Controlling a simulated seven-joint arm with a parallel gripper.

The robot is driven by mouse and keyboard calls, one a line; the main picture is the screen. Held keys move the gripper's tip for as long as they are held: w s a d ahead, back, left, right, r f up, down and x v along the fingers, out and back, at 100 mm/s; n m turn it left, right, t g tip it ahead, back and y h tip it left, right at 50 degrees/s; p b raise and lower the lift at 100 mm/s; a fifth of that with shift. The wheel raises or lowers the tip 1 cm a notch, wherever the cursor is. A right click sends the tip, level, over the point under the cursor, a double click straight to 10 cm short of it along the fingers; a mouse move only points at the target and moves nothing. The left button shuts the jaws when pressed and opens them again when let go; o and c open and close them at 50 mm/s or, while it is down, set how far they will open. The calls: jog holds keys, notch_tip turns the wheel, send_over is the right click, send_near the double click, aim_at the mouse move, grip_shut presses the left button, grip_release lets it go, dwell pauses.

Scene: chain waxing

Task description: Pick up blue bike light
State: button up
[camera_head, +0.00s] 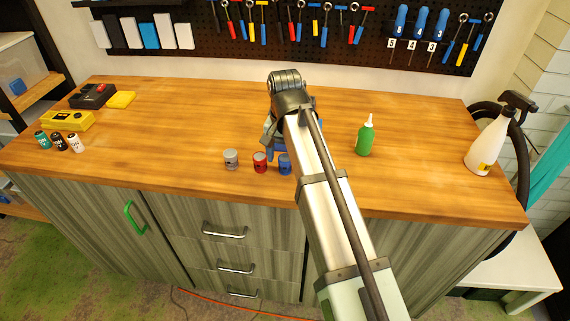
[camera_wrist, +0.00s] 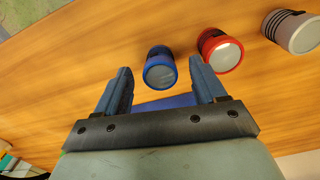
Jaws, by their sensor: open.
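The blue bike light (camera_head: 285,164) is a short cylinder with a pale lens face. It stands near the front edge of the wooden worktop, just left of my arm in the head view, which partly covers its surroundings. In the wrist view the blue light (camera_wrist: 160,68) lies just beyond and between the fingertips. My gripper (camera_wrist: 160,85) is open and empty, with one blue-grey finger on each side of the light's line. In the head view my gripper (camera_head: 272,140) is mostly hidden behind my wrist.
A red light (camera_head: 260,162) stands close to the blue one, then a silver light (camera_head: 231,159). Right of my arm stand a green bottle (camera_head: 365,136) and a white spray bottle (camera_head: 488,145). Batteries (camera_head: 59,142) and a yellow case (camera_head: 67,121) are at left. The worktop's middle left is clear.

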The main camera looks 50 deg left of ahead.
jog(key=shift+c, duration=0.4)
jog(key=c, duration=1.1)
